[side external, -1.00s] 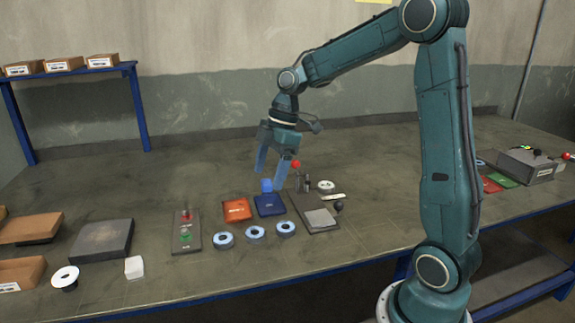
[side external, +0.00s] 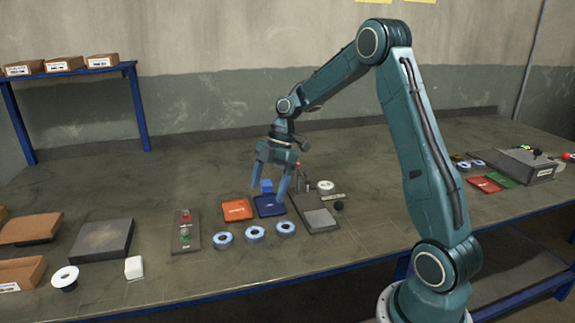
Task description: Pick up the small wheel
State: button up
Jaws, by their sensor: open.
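My gripper (side external: 269,193) is open, pointing down over the blue pad (side external: 270,208). A small blue block (side external: 266,186) shows between its fingers; I cannot tell whether they touch it. Three pale blue ring-shaped wheels with dark centres lie in a row in front of the pads: left (side external: 223,239), middle (side external: 255,234) and right (side external: 286,228). A white wheel (side external: 325,186) sits by the grey fixture plate, right of my gripper. Another white wheel with a dark underside (side external: 65,276) is at the front left. I cannot tell which one is the small wheel.
An orange pad (side external: 237,209) and a button panel (side external: 186,240) lie left of the blue pad. The fixture plate (side external: 320,219) with posts is close on the right. A dark slab (side external: 101,241) and white block (side external: 134,267) stand left. The table behind is clear.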

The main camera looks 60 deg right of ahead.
send_over(256, 227)
jog(key=s, duration=0.2)
jog(key=f, duration=0.6)
jog(key=shift+d+f, duration=0.2)
jog(key=shift+d, duration=0.1)
jog(key=shift+w+f, duration=0.1)
jog(key=shift+x, duration=2.5)
jog(key=shift+a, duration=0.1)
jog(key=shift+c, duration=0.3)
jog(key=c, duration=1)
